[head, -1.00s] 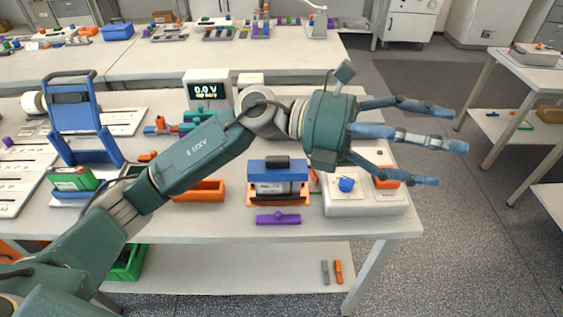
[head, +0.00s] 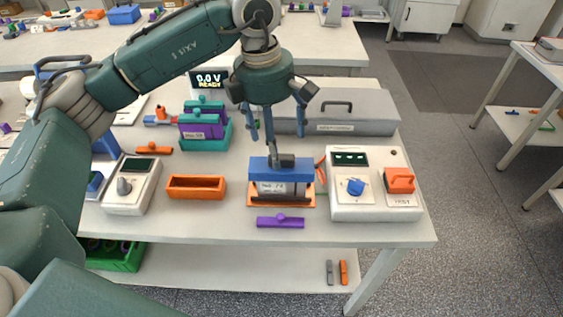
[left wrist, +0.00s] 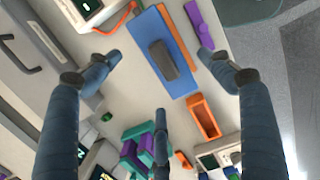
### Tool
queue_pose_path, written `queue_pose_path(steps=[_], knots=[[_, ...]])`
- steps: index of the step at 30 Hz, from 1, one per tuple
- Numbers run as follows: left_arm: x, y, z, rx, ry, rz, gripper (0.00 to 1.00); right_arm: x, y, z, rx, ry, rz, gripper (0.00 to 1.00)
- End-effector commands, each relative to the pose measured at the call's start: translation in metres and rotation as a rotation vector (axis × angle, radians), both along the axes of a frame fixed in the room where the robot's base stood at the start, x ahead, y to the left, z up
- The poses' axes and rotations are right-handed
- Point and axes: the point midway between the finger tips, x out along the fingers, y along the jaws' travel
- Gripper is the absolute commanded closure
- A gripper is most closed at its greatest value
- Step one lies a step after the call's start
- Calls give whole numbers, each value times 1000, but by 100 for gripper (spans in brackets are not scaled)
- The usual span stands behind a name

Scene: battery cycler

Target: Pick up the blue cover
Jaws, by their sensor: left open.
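The blue cover (head: 259,175) with a dark handle (head: 288,160) sits on top of a labelled battery block (head: 270,188), which stands in an orange base near the front edge of the bench. In the left wrist view the blue cover (left wrist: 152,30) shows from above as a flat bar with a dark grip (left wrist: 164,60) in its middle. My left gripper (head: 275,138) points down with its three fingers spread, just above and behind the cover. It is open and holds nothing. One finger hides part of the view near the handle. My right gripper is not in view.
A tester box (head: 370,213) with a blue knob and orange switch stands right of the cover. A purple bar (head: 280,222) lies in front. An orange tray (head: 196,188) is to the left, and a long grey case (head: 352,123) is behind. A teal-and-purple unit (head: 203,130) stands behind left.

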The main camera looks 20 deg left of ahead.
Motion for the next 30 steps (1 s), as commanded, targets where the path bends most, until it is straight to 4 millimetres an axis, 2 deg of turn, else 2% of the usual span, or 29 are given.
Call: queue_pose_path(steps=[5,9,12,21,23,29,30], knots=[[1,-3,-13,-1,4,0,20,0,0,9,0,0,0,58],[3,-6,-33,-1,4,-1,20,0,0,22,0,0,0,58],[4,-8,-47,-2,2,-1,20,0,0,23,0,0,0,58],[4,-9,-55,-4,0,-1,20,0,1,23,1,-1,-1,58],[4,-9,-55,-4,0,-1,30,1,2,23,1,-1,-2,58],[4,-9,-55,-4,0,-1,70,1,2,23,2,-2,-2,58],[4,-9,-55,-4,0,-1,72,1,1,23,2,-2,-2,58]])
